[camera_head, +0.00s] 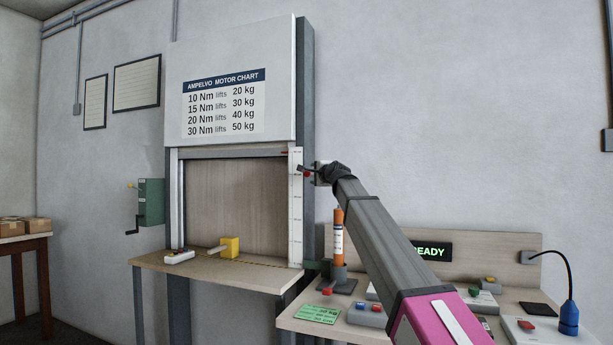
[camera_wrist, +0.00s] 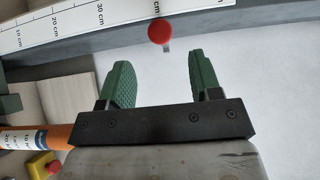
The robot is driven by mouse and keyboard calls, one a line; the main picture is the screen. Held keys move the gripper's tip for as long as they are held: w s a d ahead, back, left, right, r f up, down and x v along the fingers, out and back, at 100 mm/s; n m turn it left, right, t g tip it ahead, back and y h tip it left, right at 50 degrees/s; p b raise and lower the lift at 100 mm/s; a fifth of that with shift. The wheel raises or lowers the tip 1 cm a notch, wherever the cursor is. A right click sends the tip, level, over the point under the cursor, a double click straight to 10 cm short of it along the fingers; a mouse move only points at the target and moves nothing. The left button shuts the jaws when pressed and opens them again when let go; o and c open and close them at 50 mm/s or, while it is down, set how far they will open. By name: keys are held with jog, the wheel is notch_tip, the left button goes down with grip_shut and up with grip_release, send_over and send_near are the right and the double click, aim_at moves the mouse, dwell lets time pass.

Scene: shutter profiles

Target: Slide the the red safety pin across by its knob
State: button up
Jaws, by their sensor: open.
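The red safety pin's round knob (camera_wrist: 160,31) shows in the wrist view on a short pale stem, beside the white centimetre scale. In the head view the knob (camera_head: 307,174) is a small red spot by the right post of the shutter frame. My gripper (camera_wrist: 158,64) is open, with its two green fingers apart and nothing between them. The knob is just beyond the fingertips, roughly in line with the gap. In the head view my gripper (camera_head: 320,171) is close to the knob, and its fingers are hard to make out.
An orange cylinder (camera_head: 338,238) stands upright in a holder on the right bench, below my arm. The bench also carries button boxes (camera_head: 366,313) and a blue lamp (camera_head: 569,318). A yellow block (camera_head: 230,247) sits on the shutter's ledge. The grey frame post (camera_head: 305,90) runs beside the knob.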

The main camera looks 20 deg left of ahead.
aim_at(308, 174)
jog(key=x, duration=1)
